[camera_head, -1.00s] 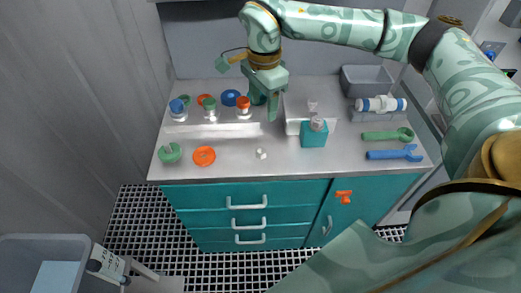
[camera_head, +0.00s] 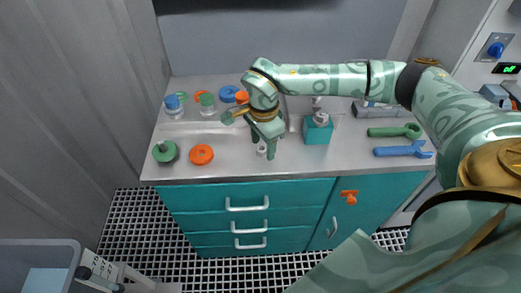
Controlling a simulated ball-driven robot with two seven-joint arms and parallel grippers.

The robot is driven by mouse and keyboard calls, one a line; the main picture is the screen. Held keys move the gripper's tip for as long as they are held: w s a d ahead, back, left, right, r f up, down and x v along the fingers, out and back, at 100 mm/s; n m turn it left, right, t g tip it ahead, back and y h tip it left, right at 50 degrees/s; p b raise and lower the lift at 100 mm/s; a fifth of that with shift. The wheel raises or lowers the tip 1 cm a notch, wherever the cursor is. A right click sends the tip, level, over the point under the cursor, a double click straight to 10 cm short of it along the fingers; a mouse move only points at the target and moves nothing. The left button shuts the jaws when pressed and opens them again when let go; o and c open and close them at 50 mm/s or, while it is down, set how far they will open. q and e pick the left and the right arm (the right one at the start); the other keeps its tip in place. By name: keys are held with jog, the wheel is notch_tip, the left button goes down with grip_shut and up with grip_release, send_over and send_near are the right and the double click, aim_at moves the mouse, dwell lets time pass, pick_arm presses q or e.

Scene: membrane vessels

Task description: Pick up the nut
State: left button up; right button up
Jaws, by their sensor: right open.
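A small white piece, which looks like the nut (camera_head: 261,150), lies on the grey worktop near its front edge. My right gripper (camera_head: 263,147) comes down over it from above, with its fingers apart around or just beside it. The fingers partly hide the piece, and I cannot tell whether they touch it. My left gripper is not in view.
An orange ring (camera_head: 201,154) and a green round part (camera_head: 165,151) lie to the left. Vessels with blue (camera_head: 172,102) and green (camera_head: 207,100) caps stand behind. A teal block (camera_head: 318,130) is close on the right, with green (camera_head: 395,131) and blue (camera_head: 403,150) wrenches beyond.

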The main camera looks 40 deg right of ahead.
jog(key=shift+f, duration=0.4)
jog(key=shift+r, duration=0.1)
jog(key=shift+c, duration=0.3)
jog(key=c, duration=1)
jog(key=shift+r, duration=0.1)
jog(key=shift+r, duration=0.3)
notch_tip(320, 180, up, 3)
jog(key=shift+f+p, duration=0.15)
jog(key=shift+p, duration=0.6)
jog(key=s+a+r+p, duration=0.1)
jog(key=s+r, duration=0.2)
jog(key=s, duration=0.1)
jog(key=s+a+r+p, duration=0.1)
jog(key=s+r, duration=0.2)
jog(key=s, duration=0.2)
jog(key=s+a+r+p, duration=0.1)
jog(key=s+r, duration=0.2)
jog(key=s, duration=0.1)
jog(key=shift+s+a+r+p, duration=0.25)
jog(key=shift+a+r+p, duration=0.05)
jog(key=shift+a+p, duration=0.1)
